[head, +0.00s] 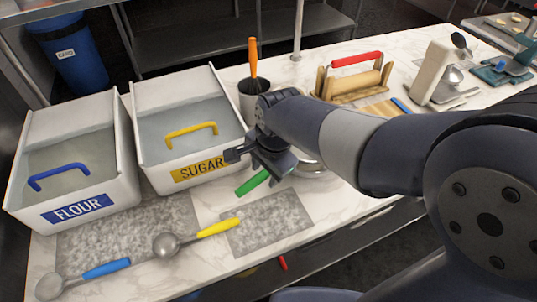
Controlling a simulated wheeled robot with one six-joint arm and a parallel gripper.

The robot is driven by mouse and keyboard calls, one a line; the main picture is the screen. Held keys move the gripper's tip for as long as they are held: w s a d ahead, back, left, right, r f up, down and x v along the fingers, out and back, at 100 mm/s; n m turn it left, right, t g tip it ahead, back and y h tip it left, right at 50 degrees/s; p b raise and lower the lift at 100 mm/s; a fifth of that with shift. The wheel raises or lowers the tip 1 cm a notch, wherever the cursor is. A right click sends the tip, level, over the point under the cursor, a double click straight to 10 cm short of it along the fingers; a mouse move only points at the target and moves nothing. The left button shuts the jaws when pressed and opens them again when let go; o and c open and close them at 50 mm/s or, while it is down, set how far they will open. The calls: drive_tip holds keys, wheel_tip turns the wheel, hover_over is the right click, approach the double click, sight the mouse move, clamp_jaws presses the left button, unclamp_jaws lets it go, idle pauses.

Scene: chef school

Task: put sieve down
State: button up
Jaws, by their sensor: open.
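A sieve with a green handle (252,183) lies low over the marble counter, just below my gripper. Its round metal rim (316,172) shows partly to the right, and my arm hides the rest. I cannot tell whether it rests flat on the counter. My gripper (254,163) is open, close above the green handle and to the right of the sugar bin. A grey speckled mat (270,222) lies in front of the handle.
The white flour bin (17,203) and sugar bin (145,168) stand at left. Blue-handled (100,270) and yellow-handled (215,228) scoops lie in front, near another grey mat (120,233). A cup (250,104) holds an orange-handled tool. A red-handled wooden holder (352,88) stands behind my arm.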

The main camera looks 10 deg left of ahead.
wheel_tip(320, 180, up, 12)
drive_tip(key=s+d, duration=0.1)
drive_tip(key=shift+s+d+r, duration=0.2)
drive_tip(key=shift+s+d, duration=0.05)
drive_tip(key=shift+d, duration=0.15)
drive_tip(key=shift+f, duration=0.1)
drive_tip(key=f, duration=0.4)
drive_tip(key=w+a+f, duration=0.1)
drive_tip(key=f, duration=0.3)
drive_tip(key=f+b, duration=0.1)
drive_tip(key=f, duration=0.4)
drive_tip(key=shift+w+a, duration=0.25)
drive_tip(key=shift+a, duration=0.15)
drive_tip(key=shift+r, duration=0.35)
drive_tip(key=shift+f, duration=0.1)
